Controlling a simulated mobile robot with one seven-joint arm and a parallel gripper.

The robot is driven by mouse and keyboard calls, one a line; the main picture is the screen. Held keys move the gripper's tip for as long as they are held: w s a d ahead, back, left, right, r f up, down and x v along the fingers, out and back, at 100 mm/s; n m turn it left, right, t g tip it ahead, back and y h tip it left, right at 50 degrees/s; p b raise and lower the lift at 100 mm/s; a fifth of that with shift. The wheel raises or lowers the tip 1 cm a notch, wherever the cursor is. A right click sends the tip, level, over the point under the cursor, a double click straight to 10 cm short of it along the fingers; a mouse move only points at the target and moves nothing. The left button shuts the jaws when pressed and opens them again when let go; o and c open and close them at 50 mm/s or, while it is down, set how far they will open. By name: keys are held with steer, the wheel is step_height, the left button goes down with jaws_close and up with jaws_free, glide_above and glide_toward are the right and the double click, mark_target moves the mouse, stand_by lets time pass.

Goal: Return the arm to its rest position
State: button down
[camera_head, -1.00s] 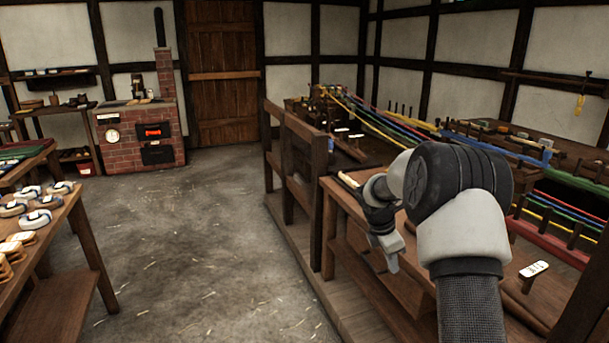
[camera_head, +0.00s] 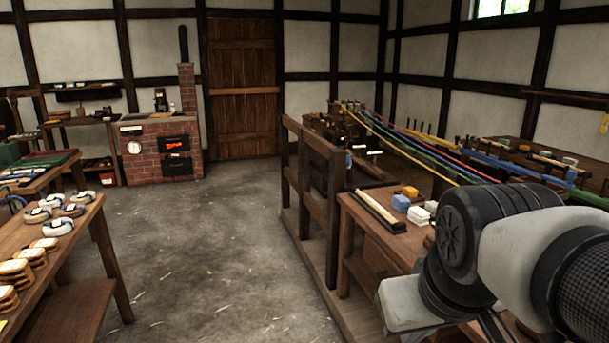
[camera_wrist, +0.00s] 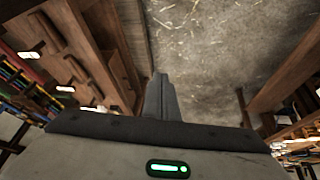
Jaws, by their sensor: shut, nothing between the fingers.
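My arm (camera_head: 470,250) reaches in from the lower right of the head view, folded over the bench on the right side. Its fingers do not show in the head view. In the wrist view my gripper (camera_wrist: 161,97) points out over the straw-strewn floor. Its two fingers are together with nothing between them.
The bench (camera_head: 352,222) beside my arm carries a wooden bar (camera_head: 377,208), a blue block (camera_head: 401,203) and white blocks (camera_head: 419,215). Coloured ropes (camera_head: 430,150) run behind it. A left table (camera_head: 75,235) holds several coils. The floor (camera_head: 210,240) between is open.

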step_height(320, 180, up, 16)
steer(key=s+m+p, duration=0.1)
steer(key=s+p, duration=0.1)
steer(key=p, duration=1.5)
steer(key=shift+s+a+r, duration=0.15)
steer(key=shift+a+r, duration=0.05)
steer(key=shift+a, duration=0.25)
steer(key=shift+d, duration=0.15)
